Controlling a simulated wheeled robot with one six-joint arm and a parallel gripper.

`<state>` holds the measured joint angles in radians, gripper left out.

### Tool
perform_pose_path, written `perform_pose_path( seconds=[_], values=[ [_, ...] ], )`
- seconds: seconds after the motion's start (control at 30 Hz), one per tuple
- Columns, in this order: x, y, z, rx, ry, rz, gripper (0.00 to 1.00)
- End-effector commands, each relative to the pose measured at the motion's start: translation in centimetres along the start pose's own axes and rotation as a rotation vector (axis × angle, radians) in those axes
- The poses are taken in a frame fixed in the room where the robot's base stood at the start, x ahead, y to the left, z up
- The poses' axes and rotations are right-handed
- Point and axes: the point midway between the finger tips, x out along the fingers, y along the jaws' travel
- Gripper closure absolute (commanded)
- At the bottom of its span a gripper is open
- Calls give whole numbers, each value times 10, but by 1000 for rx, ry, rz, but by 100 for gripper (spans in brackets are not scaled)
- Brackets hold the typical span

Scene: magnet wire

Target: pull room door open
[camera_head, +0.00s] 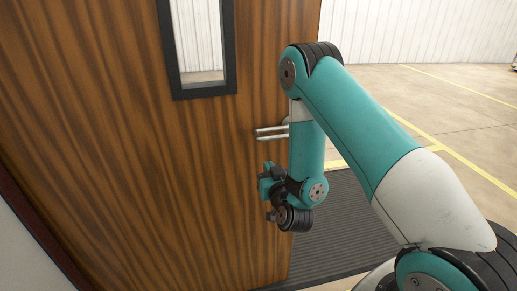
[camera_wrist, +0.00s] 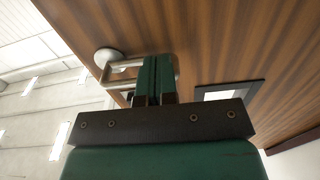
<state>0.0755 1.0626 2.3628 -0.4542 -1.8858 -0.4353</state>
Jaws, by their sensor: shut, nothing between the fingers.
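The brown wood-grain door (camera_head: 130,150) fills the left and middle of the head view, with its free edge on the right. Floor shows beyond that edge, so the door stands at least partly open. Its silver lever handle (camera_head: 270,131) is near this edge, partly hidden by my arm. My gripper (camera_head: 266,172) is below the handle, close to the door face. In the wrist view the shut green fingers (camera_wrist: 155,78) overlap the middle of the handle (camera_wrist: 112,68). I cannot tell whether they touch it. Nothing is held.
A narrow dark-framed window (camera_head: 202,91) is set in the door. A dark ribbed mat (camera_head: 345,225) lies right of the door edge. Beyond it is open concrete floor with yellow lines (camera_head: 470,165). A dark red frame (camera_head: 40,235) and pale wall border the door at lower left.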

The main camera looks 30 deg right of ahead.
Motion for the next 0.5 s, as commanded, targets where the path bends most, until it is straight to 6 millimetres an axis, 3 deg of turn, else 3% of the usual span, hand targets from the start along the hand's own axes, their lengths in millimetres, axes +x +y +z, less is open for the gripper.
perform_pose_path(
  seconds=[0.3, 0.5],
  values=[
    [69, 1, -5, 1, 1, 1, 100],
    [93, 0, -3, 2, -1, 1, 100]
  ],
)
